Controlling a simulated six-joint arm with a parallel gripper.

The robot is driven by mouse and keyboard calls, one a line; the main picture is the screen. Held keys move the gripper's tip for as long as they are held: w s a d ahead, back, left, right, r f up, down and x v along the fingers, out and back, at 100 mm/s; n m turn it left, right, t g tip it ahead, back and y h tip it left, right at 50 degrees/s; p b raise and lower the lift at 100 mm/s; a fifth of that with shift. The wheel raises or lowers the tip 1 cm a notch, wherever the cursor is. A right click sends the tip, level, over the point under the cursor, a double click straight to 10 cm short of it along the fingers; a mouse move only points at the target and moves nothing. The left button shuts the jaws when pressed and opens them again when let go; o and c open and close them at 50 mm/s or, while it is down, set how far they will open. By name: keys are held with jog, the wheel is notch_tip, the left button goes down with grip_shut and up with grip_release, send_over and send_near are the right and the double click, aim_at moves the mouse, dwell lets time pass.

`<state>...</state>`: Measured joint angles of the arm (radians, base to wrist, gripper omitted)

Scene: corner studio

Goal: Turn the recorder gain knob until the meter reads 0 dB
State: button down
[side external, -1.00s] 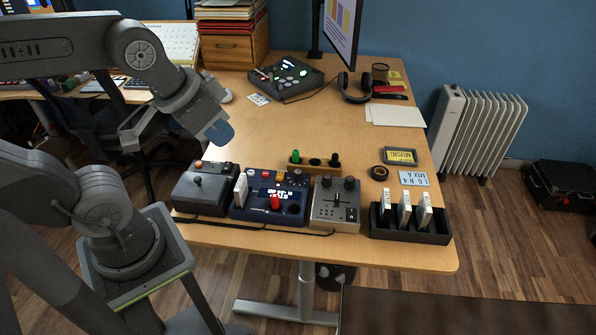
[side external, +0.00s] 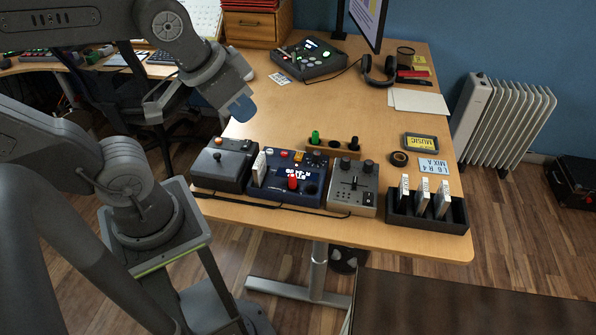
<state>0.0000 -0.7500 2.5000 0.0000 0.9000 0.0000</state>
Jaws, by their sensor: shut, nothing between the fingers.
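The display text is too small to read surely, and I cannot tell which control is the gain knob. My gripper (side external: 240,110), with a blue tip, hangs above the desk, behind and above the grey box at the recorder's left. It is shut and empty, pointing down, and appears apart from everything on the desk.
A grey box (side external: 220,170) with a stick stands left of the recorder. A grey mixer-like box (side external: 353,190) and a black rack (side external: 427,218) of white cartridges stand to its right. A holder with a green-topped piece (side external: 315,137) stands behind. The mid-desk is clear.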

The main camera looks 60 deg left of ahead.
jog(key=c, duration=1.6)
grip_release()
jog(key=shift+w+a+r, duration=0.1)
jog(key=shift+w, duration=0.25)
jog(key=o, duration=0.5)
jog(key=shift+n+g, duration=0.7)
jog(key=w, duration=0.2)
jog(key=w+a, duration=0.1)
jog(key=w, duration=0.3)
jog(key=shift+w+a+f, duration=0.1)
jog(key=shift+a+f, duration=0.1)
jog(key=shift+a, duration=0.15)
jog(key=shift+c, duration=0.2)
jog(key=shift+n+g, duration=0.8)
jog(key=shift+n, duration=0.1)
jog(key=w+a+f, duration=0.1)
jog(key=w, duration=0.1)
jog(key=w+a+f, duration=0.1)
jog(key=w, duration=0.2)
jog(key=w+a+f, duration=0.1)
jog(key=w, duration=0.2)
jog(key=shift+a+f, duration=0.1)
jog(key=shift+f, duration=0.2)
jog(key=n+g, duration=0.3)
send_over(317, 153)
notch_tip(317, 153, down, 13)
notch_tip(317, 153, down, 14)
jog(key=shift+f, duration=0.15)
